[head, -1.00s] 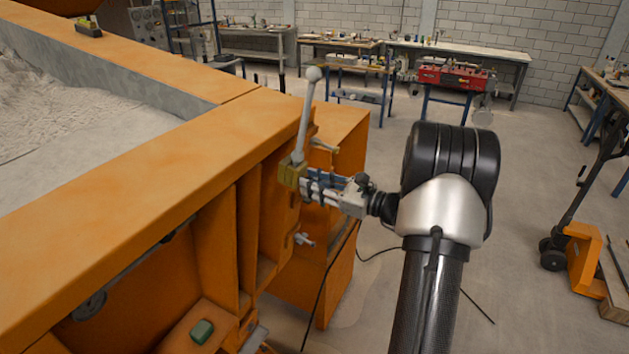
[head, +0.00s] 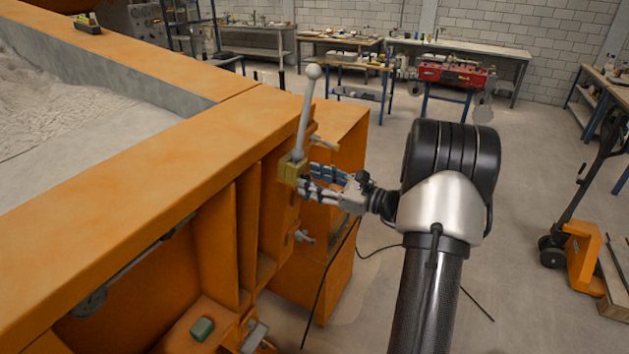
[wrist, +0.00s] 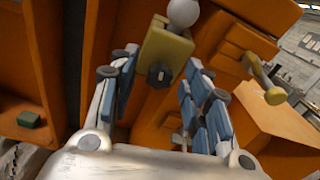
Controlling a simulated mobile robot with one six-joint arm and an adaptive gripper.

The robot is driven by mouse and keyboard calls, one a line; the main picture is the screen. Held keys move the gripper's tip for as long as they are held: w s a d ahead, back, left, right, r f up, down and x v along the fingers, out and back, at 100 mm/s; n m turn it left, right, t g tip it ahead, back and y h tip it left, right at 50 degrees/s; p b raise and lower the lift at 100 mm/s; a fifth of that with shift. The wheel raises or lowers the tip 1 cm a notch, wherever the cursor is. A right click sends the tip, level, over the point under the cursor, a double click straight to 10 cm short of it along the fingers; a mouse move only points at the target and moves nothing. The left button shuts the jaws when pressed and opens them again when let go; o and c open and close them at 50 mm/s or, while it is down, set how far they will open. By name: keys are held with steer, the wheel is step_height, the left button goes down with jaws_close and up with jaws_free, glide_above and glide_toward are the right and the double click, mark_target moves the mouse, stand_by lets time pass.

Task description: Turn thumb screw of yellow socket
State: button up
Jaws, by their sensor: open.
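The yellow socket (head: 291,170) is mounted on the side of the orange sandbed frame, with a grey lever ending in a pale ball (head: 313,72) standing up from it. In the wrist view the socket (wrist: 165,52) shows a dark thumb screw (wrist: 159,76) on its near face. My gripper (head: 308,180) is open at the socket, its blue-padded fingers spread to either side of the screw. In the wrist view my gripper (wrist: 158,88) has the screw between its fingers, with gaps visible. I cannot tell whether any finger touches the socket.
A T-shaped metal handle (head: 303,237) sits below my gripper, and another yellowish handle (head: 324,143) is just behind it. The orange frame (head: 150,165) stands close on the left. A green block (head: 202,329) lies lower down. The floor to the right is open up to the pallet jack (head: 580,255).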

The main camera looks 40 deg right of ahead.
steer(key=v, duration=1.2)
